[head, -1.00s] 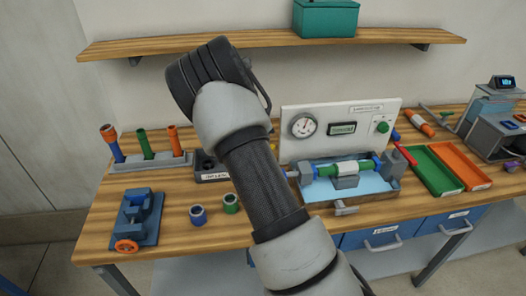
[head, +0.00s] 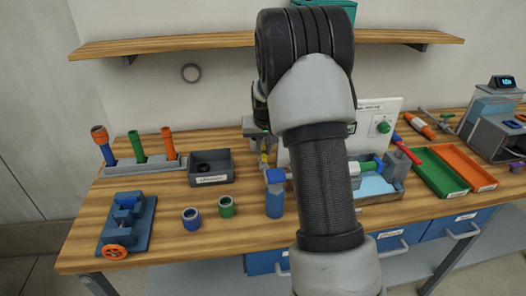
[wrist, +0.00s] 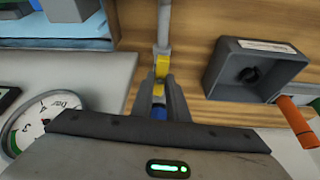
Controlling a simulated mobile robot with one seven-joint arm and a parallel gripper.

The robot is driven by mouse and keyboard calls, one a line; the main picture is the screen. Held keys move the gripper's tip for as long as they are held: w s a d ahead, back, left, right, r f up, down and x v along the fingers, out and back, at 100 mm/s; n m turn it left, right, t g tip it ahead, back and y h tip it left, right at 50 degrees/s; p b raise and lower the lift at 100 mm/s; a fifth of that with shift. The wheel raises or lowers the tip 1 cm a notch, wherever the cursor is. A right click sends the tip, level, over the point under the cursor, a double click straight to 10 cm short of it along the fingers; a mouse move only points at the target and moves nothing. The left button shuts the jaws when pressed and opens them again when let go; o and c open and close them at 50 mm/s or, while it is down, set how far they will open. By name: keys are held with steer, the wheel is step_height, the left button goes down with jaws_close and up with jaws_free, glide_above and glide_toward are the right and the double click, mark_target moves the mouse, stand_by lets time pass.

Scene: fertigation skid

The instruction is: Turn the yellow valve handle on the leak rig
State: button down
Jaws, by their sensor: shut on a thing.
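The yellow valve handle (wrist: 162,66) shows in the wrist view at the end of a grey pipe, between my gripper's fingers (wrist: 161,88). My gripper is shut on it. In the head view a small part of the yellow handle (head: 264,159) shows just below my gripper (head: 262,147), at the left side of the leak rig. The rig's white panel (head: 376,112) and its pipe with a green part (head: 370,166) are partly hidden behind my arm. The round gauge (wrist: 40,122) shows at the left of the wrist view.
A dark grey labelled bin (head: 210,168) stands left of the rig. A blue cylinder (head: 275,203), a green ring (head: 226,208) and a blue ring (head: 191,220) stand in front. A blue vise (head: 127,222) is at the left; green (head: 436,172) and orange (head: 466,167) trays are at the right.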

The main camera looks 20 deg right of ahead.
steer(key=shift+n, duration=0.5)
steer(key=shift+y, duration=0.3)
steer(key=c, duration=1.7)
jaws_free()
steer(key=shift+r, duration=0.1)
steer(key=p+v, duration=0.1)
steer(key=v, duration=1.6)
steer(key=shift+s+r, duration=0.1)
